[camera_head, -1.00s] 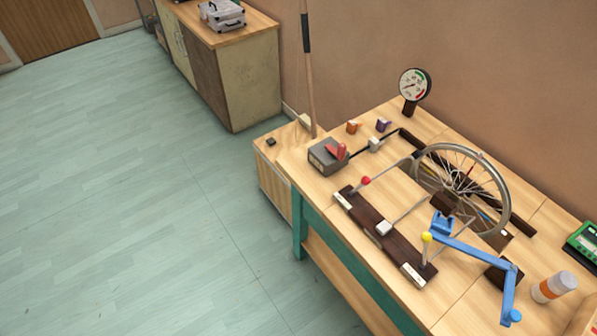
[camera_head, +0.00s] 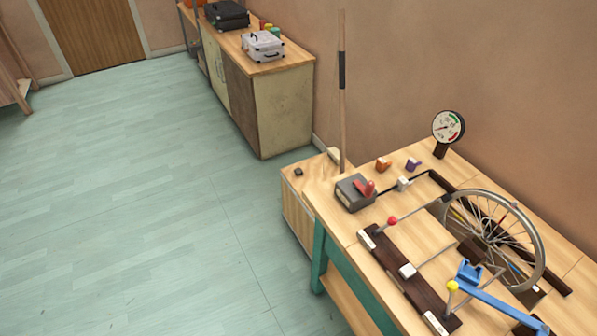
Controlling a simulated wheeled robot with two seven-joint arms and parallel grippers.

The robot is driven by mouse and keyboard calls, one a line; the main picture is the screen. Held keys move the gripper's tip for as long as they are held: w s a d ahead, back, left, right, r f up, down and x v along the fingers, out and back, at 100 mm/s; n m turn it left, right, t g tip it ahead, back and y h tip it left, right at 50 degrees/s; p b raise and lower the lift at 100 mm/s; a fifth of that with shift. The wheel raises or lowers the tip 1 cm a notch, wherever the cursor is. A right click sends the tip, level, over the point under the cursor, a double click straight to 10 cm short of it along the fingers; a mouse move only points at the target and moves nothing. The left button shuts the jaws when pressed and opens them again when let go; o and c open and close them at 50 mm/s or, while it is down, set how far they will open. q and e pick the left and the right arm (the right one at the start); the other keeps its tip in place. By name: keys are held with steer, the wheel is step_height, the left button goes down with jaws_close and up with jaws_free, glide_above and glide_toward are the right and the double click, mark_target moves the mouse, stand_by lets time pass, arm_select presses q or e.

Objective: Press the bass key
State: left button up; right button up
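A dark wooden bar (camera_head: 418,290) with pale label plates lies along the front of the workbench. Lever rods end above it in a red knob (camera_head: 392,221), a white block (camera_head: 407,271) and a yellow knob (camera_head: 452,286). The label writing is too small to read, so I cannot tell which is the bass key. A spoked wheel (camera_head: 535,236) stands behind the bar. A grey box with a red lever (camera_head: 354,195) sits at the bench's left end. Neither of my grippers is in view.
A dial gauge (camera_head: 448,127) stands at the back of the workbench (camera_head: 330,205). A blue bracket arm (camera_head: 500,305) lies at the front right. An orange block (camera_head: 383,164) and a purple block (camera_head: 413,165) sit near the back. A cabinet (camera_head: 270,105) stands beyond. The floor at left is clear.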

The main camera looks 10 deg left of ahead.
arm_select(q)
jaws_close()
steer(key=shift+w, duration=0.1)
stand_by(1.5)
